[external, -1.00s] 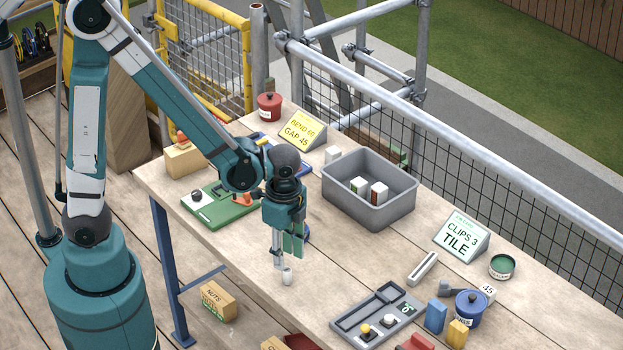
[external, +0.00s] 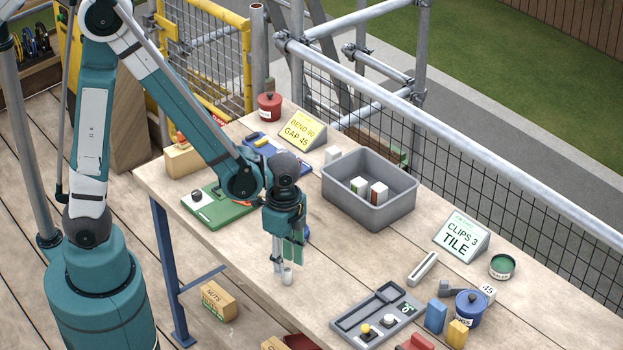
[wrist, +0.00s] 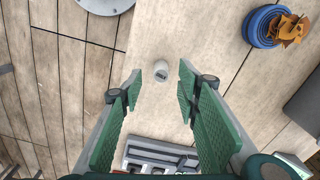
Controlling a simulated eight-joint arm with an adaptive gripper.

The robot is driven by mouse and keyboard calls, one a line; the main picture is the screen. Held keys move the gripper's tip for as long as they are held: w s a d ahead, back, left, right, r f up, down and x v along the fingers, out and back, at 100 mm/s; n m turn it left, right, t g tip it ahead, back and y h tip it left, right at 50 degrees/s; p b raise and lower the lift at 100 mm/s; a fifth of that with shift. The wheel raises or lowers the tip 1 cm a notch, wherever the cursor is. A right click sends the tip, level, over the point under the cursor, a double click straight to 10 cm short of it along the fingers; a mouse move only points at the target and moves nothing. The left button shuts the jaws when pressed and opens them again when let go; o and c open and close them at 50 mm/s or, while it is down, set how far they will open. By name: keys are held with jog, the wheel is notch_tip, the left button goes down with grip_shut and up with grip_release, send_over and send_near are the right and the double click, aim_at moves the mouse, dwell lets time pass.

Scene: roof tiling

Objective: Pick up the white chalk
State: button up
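The white chalk (external: 288,277) is a short, pale cylinder standing upright on the wooden table near its front edge. In the wrist view the chalk (wrist: 161,71) shows its round top, with a dark mark on it. My gripper (external: 285,264) points down right above it. In the wrist view its green-padded fingers are spread apart, with the chalk seen in the gap between their tips. The fingers hold nothing. In the external view the fingertips come close to the chalk's top; I cannot tell whether they touch it.
A grey bin (external: 348,208) with small boxes stands behind to the right. A grey tray (external: 345,323) lies to the front right. A blue tub with brown scraps (wrist: 262,28) is near the gripper. A green board (external: 219,214) lies to the left. Bare tabletop surrounds the chalk.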

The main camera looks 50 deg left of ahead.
aim_at(286, 271)
jog(key=shift+f, duration=0.1)
jog(key=shift+w+f+b, duration=0.1)
jog(key=shift+f+b, duration=0.45)
jog(key=shift+f, duration=1.95)
jog(key=c, duration=0.9)
